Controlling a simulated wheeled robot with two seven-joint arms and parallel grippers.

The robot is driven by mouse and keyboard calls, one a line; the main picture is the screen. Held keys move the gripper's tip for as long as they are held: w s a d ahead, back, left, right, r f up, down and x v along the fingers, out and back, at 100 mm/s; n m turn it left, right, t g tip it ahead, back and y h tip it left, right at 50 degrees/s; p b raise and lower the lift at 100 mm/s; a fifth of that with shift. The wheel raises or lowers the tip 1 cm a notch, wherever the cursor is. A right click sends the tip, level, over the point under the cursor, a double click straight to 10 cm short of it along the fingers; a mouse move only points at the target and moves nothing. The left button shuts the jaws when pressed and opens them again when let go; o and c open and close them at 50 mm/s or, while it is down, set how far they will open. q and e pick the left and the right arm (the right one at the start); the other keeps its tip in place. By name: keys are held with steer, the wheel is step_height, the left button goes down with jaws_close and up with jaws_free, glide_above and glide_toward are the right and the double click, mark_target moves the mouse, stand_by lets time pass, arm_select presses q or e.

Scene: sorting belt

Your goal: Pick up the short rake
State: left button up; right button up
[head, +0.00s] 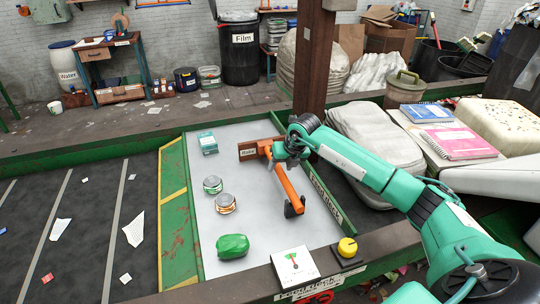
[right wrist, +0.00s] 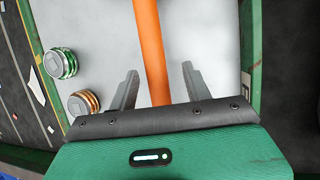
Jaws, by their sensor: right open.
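The short rake (head: 287,186) lies on the pale sorting surface (head: 240,190), with an orange handle and a dark end piece towards the front. A brown block with a small label (head: 248,151) is at the handle's far end. My right gripper (head: 279,156) is over the far part of the handle. In the right wrist view the open right gripper (right wrist: 159,85) has a grey finger on each side of the orange handle (right wrist: 150,45), with gaps visible on both sides. The handle's part under the gripper body is hidden. My left gripper is not in view.
Two cans (head: 212,184) (head: 226,203), a green lump (head: 232,246) and a teal box (head: 207,143) share the surface. A brown post (head: 312,60) stands behind the gripper. A dial panel (head: 295,264) and yellow button (head: 347,247) are at the front. The dark belt (head: 90,220) is left.

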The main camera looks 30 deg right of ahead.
mark_target(276, 171)
steer(key=p+x, duration=0.1)
steer(key=x, duration=0.3)
steer(key=shift+w+a+f, duration=0.15)
steer(key=shift+w+a, duration=0.05)
steer(key=shift+w, duration=0.05)
steer(key=shift+c, duration=0.2)
steer(key=c, duration=1)
steer(key=shift+r, duration=0.2)
